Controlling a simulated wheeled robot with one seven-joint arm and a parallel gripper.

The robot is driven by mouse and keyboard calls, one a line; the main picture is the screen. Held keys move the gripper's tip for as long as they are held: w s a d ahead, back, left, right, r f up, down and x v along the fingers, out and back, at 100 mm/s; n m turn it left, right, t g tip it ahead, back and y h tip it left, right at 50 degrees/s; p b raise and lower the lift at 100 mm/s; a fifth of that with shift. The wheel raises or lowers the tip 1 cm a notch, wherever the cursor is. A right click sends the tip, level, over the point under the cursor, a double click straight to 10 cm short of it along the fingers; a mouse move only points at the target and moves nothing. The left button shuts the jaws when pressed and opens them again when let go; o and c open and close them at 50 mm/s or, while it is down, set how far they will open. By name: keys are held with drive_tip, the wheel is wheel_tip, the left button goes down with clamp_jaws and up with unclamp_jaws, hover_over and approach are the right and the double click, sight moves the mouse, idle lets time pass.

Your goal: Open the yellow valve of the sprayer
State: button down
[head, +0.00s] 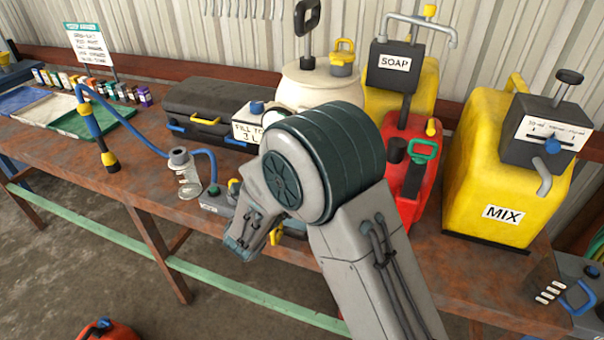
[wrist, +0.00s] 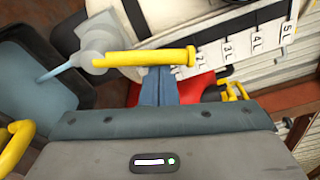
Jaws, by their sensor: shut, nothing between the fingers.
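The sprayer is a cream tank (head: 310,88) with a black pump handle, largely hidden behind my arm in the head view. Its litre scale (wrist: 250,45) shows in the wrist view. The yellow valve lever (wrist: 140,58) joins a grey fitting (wrist: 97,45) and lies across the picture just beyond my fingertips. My gripper (wrist: 160,72) is shut and empty, with its blue-grey tips right at the lever; I cannot tell whether they touch. In the head view my gripper (head: 238,250) is low at the bench's front, and the lever cannot be clearly made out there.
A red can (head: 405,170) and yellow MIX container (head: 500,175) stand right of my arm, with a yellow SOAP container (head: 425,80) behind.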

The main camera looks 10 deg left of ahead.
drive_tip(key=shift+w+a+r+n+p, duration=0.1)
drive_tip(key=shift+a+r+n+p, duration=0.2)
drive_tip(key=shift+a+p, duration=0.2)
drive_tip(key=shift+w+a+r+n+p, duration=0.1)
drive_tip(key=shift+a+r+n+p, duration=0.1)
drive_tip(key=shift+a+n+p, duration=0.3)
drive_tip(key=shift+a, duration=0.15)
drive_tip(key=shift+p, duration=0.3)
